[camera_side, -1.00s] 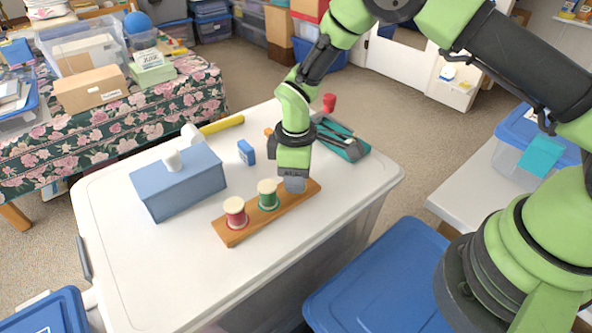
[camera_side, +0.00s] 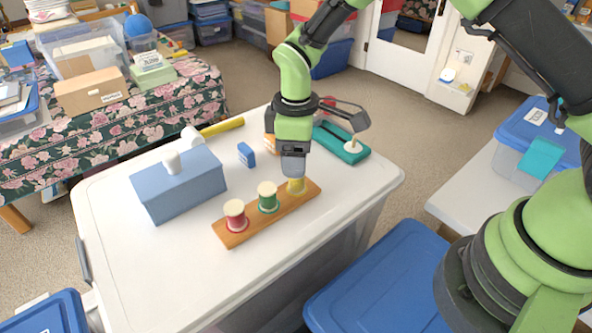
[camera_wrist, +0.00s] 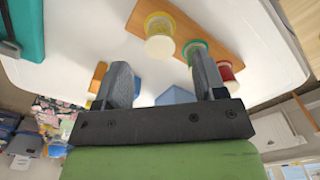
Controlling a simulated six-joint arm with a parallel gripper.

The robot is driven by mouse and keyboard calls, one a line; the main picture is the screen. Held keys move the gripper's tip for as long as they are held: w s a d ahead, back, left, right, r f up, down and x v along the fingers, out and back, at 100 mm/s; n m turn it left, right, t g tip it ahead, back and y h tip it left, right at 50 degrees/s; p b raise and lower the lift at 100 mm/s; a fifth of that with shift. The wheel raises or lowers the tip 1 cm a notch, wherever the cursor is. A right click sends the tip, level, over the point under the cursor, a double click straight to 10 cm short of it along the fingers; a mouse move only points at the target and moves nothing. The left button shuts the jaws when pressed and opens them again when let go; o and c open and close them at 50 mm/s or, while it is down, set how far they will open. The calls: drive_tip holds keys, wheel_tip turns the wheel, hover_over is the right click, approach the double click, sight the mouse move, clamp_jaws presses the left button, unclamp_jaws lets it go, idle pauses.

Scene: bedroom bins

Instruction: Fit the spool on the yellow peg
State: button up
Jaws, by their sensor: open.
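The yellow spool (camera_side: 297,187) stands upright at the right end of the wooden board (camera_side: 250,222). It also shows in the wrist view (camera_wrist: 159,36), its pale top facing the camera. It appears seated on the board; the yellow peg itself is hidden. The green spool (camera_side: 268,198) and the red spool (camera_side: 235,216) stand beside it in a row. My gripper (camera_side: 293,174) is just above the yellow spool and covers its top in the side view. In the wrist view my gripper (camera_wrist: 160,70) is open, its fingers apart and empty, with the spool beyond the fingertips.
A blue-grey box (camera_side: 180,185) with a white knob stands left of the board. A small blue box (camera_side: 246,154), a yellow tube (camera_side: 222,126) and a teal tray (camera_side: 345,148) lie behind. The white lid (camera_side: 150,270) is clear at the front left.

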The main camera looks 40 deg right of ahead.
drive_tip(key=shift+r, duration=1.8)
drive_tip(key=shift+r, duration=0.15)
drive_tip(key=s+d+r+m+t+y, duration=0.1)
drive_tip(key=s+d+r+m+t, duration=0.2)
drive_tip(key=r, duration=0.5)
drive_tip(key=s+d+r+m, duration=0.1)
drive_tip(key=s+r+m, duration=0.2)
drive_tip(key=s+r, duration=0.35)
drive_tip(key=s+d+r+m+t, duration=0.1)
drive_tip(key=s+r+m+t, duration=0.1)
drive_tip(key=s, duration=0.4)
drive_tip(key=s+d+r+m+t+y, duration=0.1)
drive_tip(key=s+r+m+t, duration=0.1)
drive_tip(key=s+m, duration=0.3)
drive_tip(key=shift+s+d+r, duration=0.15)
drive_tip(key=shift+s+r, duration=0.25)
